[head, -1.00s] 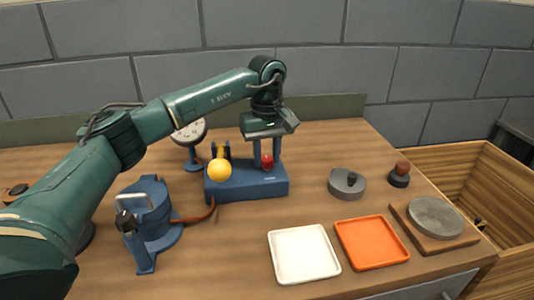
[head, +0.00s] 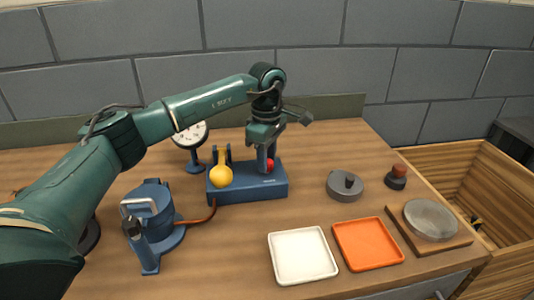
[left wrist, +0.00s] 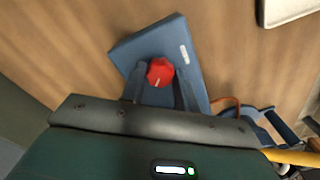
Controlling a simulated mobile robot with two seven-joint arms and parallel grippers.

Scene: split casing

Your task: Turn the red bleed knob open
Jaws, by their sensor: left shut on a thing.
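The red bleed knob (head: 270,164) sits on top of the blue block (head: 250,188), near its right end. My left gripper (head: 266,158) reaches down over it, its fingers standing on the knob. In the left wrist view the red knob (left wrist: 160,72) shows between the two fingertips, with a pale mark on its face. The gripper is shut on the knob, and the fingers hide part of its sides. My right gripper is in neither view.
A yellow-handled lever (head: 221,176) stands at the block's left end, close to my gripper. A gauge (head: 190,135) is behind, a blue clamp-like device (head: 152,215) at left. White (head: 302,256) and orange (head: 368,244) trays lie in front; a grey disc (head: 344,186) lies right.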

